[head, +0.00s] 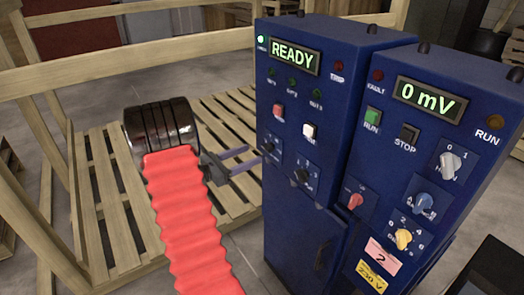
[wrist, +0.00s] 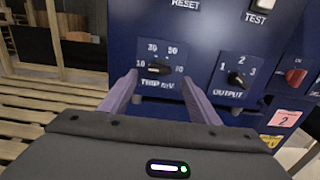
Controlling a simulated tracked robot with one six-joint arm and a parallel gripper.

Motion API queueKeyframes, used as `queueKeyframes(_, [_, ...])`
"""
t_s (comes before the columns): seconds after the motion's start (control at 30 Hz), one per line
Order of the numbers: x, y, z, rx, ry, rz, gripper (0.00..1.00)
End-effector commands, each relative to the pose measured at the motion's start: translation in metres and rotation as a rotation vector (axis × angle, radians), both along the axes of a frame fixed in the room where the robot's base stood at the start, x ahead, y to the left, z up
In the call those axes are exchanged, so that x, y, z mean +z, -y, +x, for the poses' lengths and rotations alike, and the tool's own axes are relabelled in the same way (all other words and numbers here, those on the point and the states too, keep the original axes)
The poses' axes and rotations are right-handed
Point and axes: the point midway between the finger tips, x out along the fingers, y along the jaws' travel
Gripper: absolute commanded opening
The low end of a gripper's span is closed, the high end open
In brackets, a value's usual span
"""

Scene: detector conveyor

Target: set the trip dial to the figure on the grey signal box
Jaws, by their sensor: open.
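The trip dial is a black knob (wrist: 158,70) marked TRIP mV on the blue cabinet (head: 300,120). Figures ring it, with 10 at left and 30 at upper left; those on the right are blurred. I cannot tell exactly where the knob points. My gripper (wrist: 160,79) is open, its two purple fingers on either side of the dial in the wrist view; I cannot tell whether they touch it. In the head view my gripper (head: 266,157) reaches the cabinet front. The display (head: 294,58) reads READY. I make out no grey signal box.
The OUTPUT dial (wrist: 236,78) is close right of the trip dial, with RESET and TEST buttons above. A second blue cabinet (head: 440,130) shows 0 mV and carries several knobs and a pink note (head: 382,256) reading 2. Wooden pallets (head: 100,190) and rails stand at left.

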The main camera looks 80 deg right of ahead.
Motion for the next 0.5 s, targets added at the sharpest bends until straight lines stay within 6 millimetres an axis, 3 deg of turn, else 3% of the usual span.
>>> queueKeyframes(0.3, [0.0,0.036,-0.032,-0.002,0.001,0.0,0.56])
queueKeyframes(0.5, [0.0,0.048,-0.042,-0.001,0.001,-0.001,0.56])
